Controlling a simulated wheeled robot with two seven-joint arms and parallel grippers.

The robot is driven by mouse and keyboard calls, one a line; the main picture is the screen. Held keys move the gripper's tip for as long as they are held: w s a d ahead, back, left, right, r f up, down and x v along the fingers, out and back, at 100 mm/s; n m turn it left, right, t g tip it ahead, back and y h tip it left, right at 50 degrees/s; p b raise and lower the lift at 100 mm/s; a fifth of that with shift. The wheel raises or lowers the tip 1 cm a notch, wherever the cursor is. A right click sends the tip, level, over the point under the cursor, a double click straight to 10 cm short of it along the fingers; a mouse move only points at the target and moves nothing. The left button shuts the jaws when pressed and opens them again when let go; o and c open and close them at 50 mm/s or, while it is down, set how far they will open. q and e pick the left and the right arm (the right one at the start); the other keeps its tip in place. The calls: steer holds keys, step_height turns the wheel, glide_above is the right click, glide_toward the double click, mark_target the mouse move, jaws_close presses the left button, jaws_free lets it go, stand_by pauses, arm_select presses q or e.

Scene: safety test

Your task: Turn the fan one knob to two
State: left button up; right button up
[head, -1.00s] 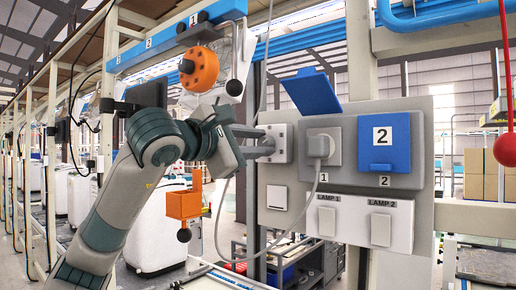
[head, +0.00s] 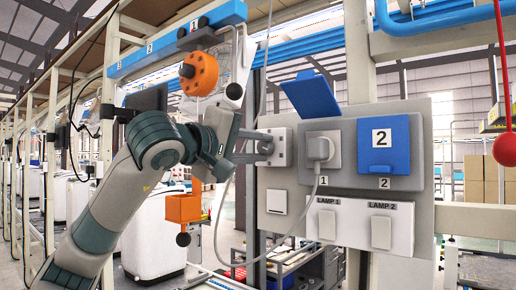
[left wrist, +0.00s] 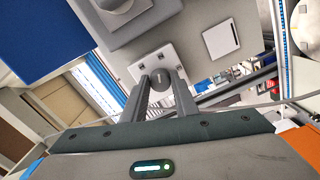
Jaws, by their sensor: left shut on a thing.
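The knob (left wrist: 160,82) sits on a small light plate with corner bolts, which shows in the head view (head: 284,145) at the left of the grey wall panel (head: 350,192). In the head view my left gripper (head: 264,147) reaches the plate from the left, and its fingers hide most of the knob. In the left wrist view the two fingers (left wrist: 162,84) are on either side of the knob, shut on it. No readable fan label or number shows on the plate. My right gripper is not in view.
Right of the knob are a socket with a plug (head: 320,148), its raised blue cover (head: 311,95) and a closed blue cover marked 2 (head: 382,138). Below are a plain switch (head: 277,201) and lamp switches (head: 381,232). An orange box (head: 183,208) hangs close to my left arm.

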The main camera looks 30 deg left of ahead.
arm_select(q)
steer(key=shift+f+m, duration=0.1)
steer(key=shift+m, duration=0.7)
steer(key=o, duration=1)
steer(key=shift+s, duration=0.45)
steer(key=s+b, duration=0.2)
steer(key=s, duration=0.3)
steer(key=s+a+b, duration=0.1)
steer(key=s+b, duration=0.1)
steer(key=s, duration=0.4)
steer(key=s+b, duration=0.1)
steer(key=s, duration=0.4)
steer(key=shift+s+a+b, duration=0.2)
steer(key=shift+s+b, duration=0.05)
steer(key=shift+b, duration=0.15)
